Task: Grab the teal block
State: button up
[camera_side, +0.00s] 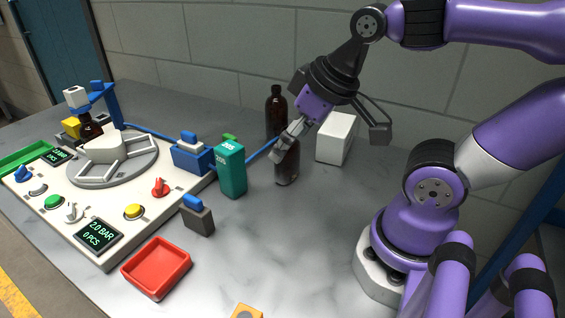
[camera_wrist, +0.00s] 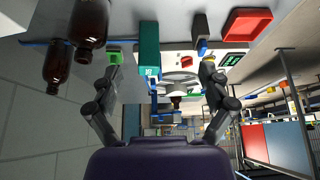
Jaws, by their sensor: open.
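The teal block (camera_side: 231,170) is a tall upright box with pale markings near its top. It stands on the grey marbled table beside the control panel. In the wrist view, the teal block (camera_wrist: 149,45) shows at upper centre, in the gap between the fingers and nearer the left finger. My gripper (camera_side: 284,142) is open and points down to the left, to the right of the block and apart from it in the side view. In the wrist view, both fingers of my gripper (camera_wrist: 161,66) are spread, with nothing held between them.
Two dark amber bottles (camera_side: 276,105) (camera_side: 288,168) stand right of the block; my gripper overlaps the nearer one in view. A white box (camera_side: 335,138) stands behind. A blue-topped grey block (camera_side: 198,216), red tray (camera_side: 157,268) and white control panel (camera_side: 120,228) lie left. Front table is mostly clear.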

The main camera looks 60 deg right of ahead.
jog(key=m+h, duration=0.1)
jog(key=m, duration=0.1)
send_near(235, 149)
notch_tip(235, 149, down, 3)
jog(key=w+f, duration=0.3)
jog(key=f, duration=0.1)
jog(key=shift+w+d, duration=0.25)
jog(key=shift+w, duration=0.1)
jog(key=shift+w+r+x, duration=0.1)
jog(key=shift+w+x, duration=0.05)
jog(key=shift+x, duration=0.9)
jog(key=shift+w+r+x, duration=0.1)
jog(key=shift+w+x, duration=0.05)
jog(key=shift+x, duration=0.9)
jog(key=shift+w+r+x, duration=0.1)
jog(key=shift+w+x, duration=0.05)
jog(key=shift+x, duration=0.85)
jog(key=shift+d, duration=0.1)
jog(key=c, duration=1.4)
